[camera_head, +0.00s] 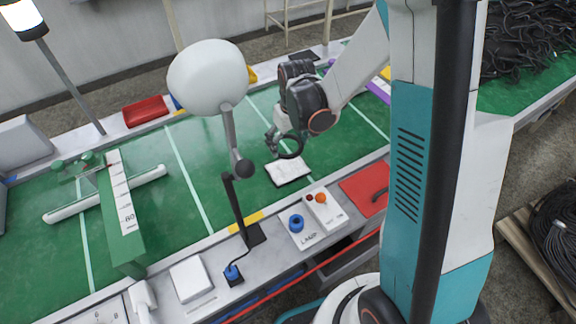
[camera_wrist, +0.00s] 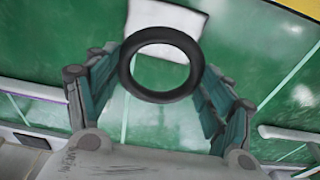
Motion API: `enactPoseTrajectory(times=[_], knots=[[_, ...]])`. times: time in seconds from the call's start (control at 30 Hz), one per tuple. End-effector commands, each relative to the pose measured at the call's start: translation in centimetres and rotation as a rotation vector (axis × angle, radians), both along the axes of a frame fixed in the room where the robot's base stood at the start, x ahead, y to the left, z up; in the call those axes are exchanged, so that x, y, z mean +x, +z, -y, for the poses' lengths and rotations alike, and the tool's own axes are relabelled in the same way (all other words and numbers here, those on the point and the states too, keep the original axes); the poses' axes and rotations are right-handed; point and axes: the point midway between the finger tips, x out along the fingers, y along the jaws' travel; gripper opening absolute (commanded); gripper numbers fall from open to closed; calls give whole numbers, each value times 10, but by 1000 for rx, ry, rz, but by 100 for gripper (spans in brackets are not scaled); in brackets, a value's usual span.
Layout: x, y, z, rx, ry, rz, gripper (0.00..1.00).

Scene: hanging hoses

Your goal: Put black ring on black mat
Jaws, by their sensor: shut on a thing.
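My gripper (camera_head: 277,141) hangs over the middle of the green table in the head view. It is shut on a black ring (camera_head: 300,147), held above the table. In the wrist view the ring (camera_wrist: 126,66) sits between the two fingers of my gripper (camera_wrist: 158,78), with its round opening facing the camera. A dark flat patch that looks like the black mat (camera_head: 302,56) lies on the far edge of the table, partly hidden behind my arm. The mat does not show clearly in the wrist view.
A white sheet (camera_head: 289,171) lies below the ring. A lamp with a large white shade (camera_head: 207,75) stands left of my arm. A red tray (camera_head: 145,111) lies at the far edge and a red mat (camera_head: 362,190) at the near edge.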

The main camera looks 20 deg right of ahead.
Motion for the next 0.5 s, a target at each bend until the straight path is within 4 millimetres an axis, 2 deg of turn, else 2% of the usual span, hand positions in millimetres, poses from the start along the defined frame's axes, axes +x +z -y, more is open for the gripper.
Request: enactPoseTrajectory(times=[0.03,0.2,0.5], knots=[[0,-17,0,0,0,0,50],[0,-48,0,0,0,0,50],[0,-68,0,0,-1,0,50]])
